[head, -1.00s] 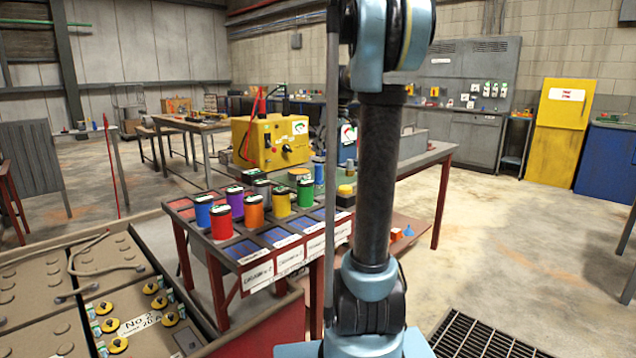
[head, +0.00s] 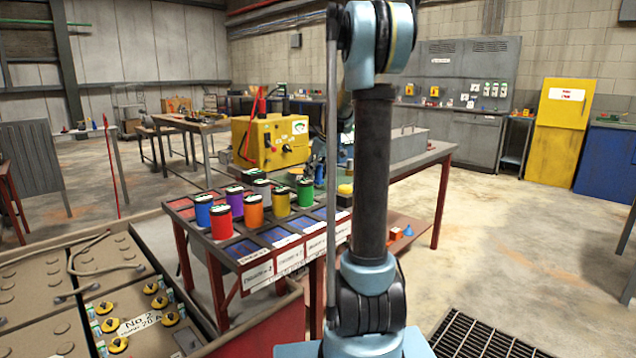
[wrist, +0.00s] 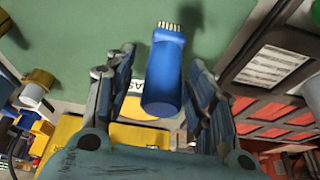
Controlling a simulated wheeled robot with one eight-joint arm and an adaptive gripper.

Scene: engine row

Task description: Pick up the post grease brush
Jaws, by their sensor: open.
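The post grease brush (wrist: 165,75), a blue handle with a pale bristle end, shows in the wrist view. It lies between the two fingers of my gripper (wrist: 161,62), with its bristle end reaching past the fingertips. The fingers are open, with a gap on each side of the brush, wider on the left. A green surface lies behind it. In the head view my gripper is mostly hidden behind my arm's column, and I cannot make out the brush there for certain.
A red-legged table holds several coloured jars in a compartment tray (head: 240,250). A yellow machine (head: 270,143) stands behind the jars. A grey box (head: 408,143) sits on the bench to the right.

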